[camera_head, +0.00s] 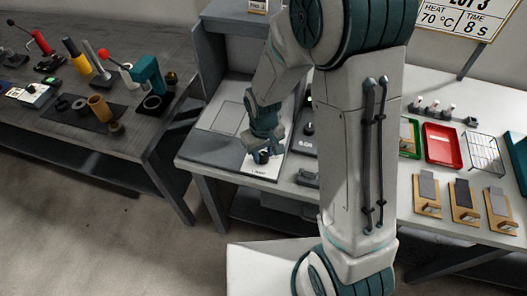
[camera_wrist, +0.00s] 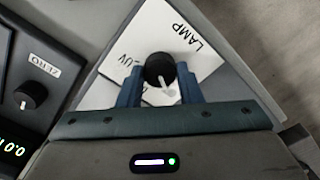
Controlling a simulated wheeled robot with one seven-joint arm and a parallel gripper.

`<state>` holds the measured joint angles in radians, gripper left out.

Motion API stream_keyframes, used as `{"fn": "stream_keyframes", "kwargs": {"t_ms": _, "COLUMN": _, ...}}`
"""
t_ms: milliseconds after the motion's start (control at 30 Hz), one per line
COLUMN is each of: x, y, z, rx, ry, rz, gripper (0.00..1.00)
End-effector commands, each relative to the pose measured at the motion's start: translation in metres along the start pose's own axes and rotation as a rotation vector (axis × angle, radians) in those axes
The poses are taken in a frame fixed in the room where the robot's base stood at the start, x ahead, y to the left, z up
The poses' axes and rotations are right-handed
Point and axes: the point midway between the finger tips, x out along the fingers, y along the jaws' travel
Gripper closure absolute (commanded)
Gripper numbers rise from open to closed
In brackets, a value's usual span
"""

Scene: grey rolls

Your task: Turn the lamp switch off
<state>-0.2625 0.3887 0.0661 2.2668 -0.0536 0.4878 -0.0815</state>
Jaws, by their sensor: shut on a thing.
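The lamp switch is a round black knob (camera_wrist: 160,70) with a white pointer, on a white plate (camera_wrist: 150,35) marked LAMP. In the wrist view the two blue fingers of my gripper (camera_wrist: 160,84) stand on either side of the knob, shut on it. The pointer points down and slightly right in that view. Part of the plate's lettering is hidden by my left finger. In the head view my gripper (camera_head: 262,150) is low over the lamp plate (camera_head: 262,170) at the front of the table, and the knob is mostly hidden.
A second black knob (camera_wrist: 30,95) marked ZERO sits on a dark box to the left in the wrist view, beside a lit green display (camera_wrist: 12,150). A red tray (camera_head: 443,144) and wooden stands are on the right. A dark table (camera_head: 60,130) with tools stands left.

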Motion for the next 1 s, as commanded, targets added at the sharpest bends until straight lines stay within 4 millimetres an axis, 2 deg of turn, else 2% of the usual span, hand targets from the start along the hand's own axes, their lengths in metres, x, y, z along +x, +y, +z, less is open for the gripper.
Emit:
{"fn": "stream_keyframes", "kwargs": {"t_ms": 67, "x": -0.001, "y": 0.000, "z": -0.001, "rx": -0.002, "ry": 0.002, "rz": 0.000, "gripper": 0.90}}
{"fn": "stream_keyframes", "kwargs": {"t_ms": 100, "x": -0.001, "y": 0.000, "z": -0.001, "rx": -0.002, "ry": 0.002, "rz": 0.000, "gripper": 0.57}}
{"fn": "stream_keyframes", "kwargs": {"t_ms": 133, "x": -0.001, "y": 0.000, "z": -0.001, "rx": -0.002, "ry": 0.002, "rz": 0.000, "gripper": 0.48}}
{"fn": "stream_keyframes", "kwargs": {"t_ms": 167, "x": -0.001, "y": 0.000, "z": -0.001, "rx": -0.002, "ry": 0.001, "rz": 0.000, "gripper": 0.46}}
{"fn": "stream_keyframes", "kwargs": {"t_ms": 433, "x": -0.001, "y": 0.000, "z": 0.000, "rx": 0.000, "ry": 0.001, "rz": 0.000, "gripper": 0.46}}
{"fn": "stream_keyframes", "kwargs": {"t_ms": 567, "x": -0.008, "y": 0.000, "z": -0.001, "rx": 0.001, "ry": 0.003, "rz": 0.000, "gripper": 0.46}}
{"fn": "stream_keyframes", "kwargs": {"t_ms": 767, "x": -0.040, "y": 0.001, "z": -0.001, "rx": 0.001, "ry": 0.007, "rz": 0.001, "gripper": 0.46}}
{"fn": "stream_keyframes", "kwargs": {"t_ms": 1000, "x": -0.094, "y": 0.000, "z": -0.002, "rx": -0.001, "ry": 0.008, "rz": 0.002, "gripper": 0.46}}
